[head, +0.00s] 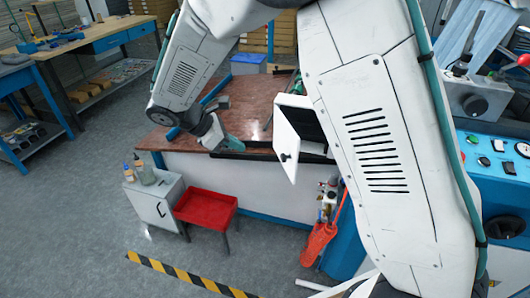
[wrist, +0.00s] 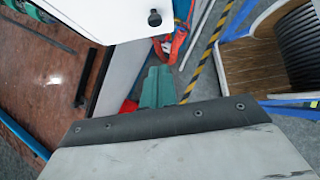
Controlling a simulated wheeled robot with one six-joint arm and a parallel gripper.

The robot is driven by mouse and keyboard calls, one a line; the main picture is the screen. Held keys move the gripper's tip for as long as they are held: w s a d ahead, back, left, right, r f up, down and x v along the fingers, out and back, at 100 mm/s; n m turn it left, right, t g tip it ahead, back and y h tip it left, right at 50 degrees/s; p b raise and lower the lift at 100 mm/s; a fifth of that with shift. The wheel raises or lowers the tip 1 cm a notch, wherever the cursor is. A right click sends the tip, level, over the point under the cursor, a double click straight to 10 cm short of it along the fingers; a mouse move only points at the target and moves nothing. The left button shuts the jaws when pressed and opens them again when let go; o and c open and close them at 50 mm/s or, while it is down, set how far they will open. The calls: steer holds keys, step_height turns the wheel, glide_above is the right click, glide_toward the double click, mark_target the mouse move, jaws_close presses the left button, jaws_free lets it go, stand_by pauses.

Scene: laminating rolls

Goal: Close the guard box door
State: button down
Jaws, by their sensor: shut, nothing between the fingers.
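The guard box door (head: 285,138) is a white panel with a black knob (head: 285,157). It stands open, swung out from the white guard box (head: 295,101), whose dark inside shows beside it. My arm hides the box's right part. In the wrist view the door (wrist: 95,14) fills the top left, with its knob (wrist: 154,18) at top centre. My gripper (head: 234,144) has teal fingers, shut and empty, over the front edge of the brown bench top, left of the door with a gap between. The fingers also show in the wrist view (wrist: 158,85), below the knob.
The brown bench top (head: 250,100) lies under and behind my gripper. A red tray stand (head: 207,206) and a small white cabinet (head: 155,201) with bottles stand in front. An orange item (head: 319,240) hangs below the door. A blue control panel (head: 495,150) is at right.

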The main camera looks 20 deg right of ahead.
steer(key=d+r+x, duration=0.2)
steer(key=x, duration=1)
steer(key=shift+d+f, duration=0.2)
steer(key=shift+f, duration=0.1)
steer(key=shift+s, duration=0.1)
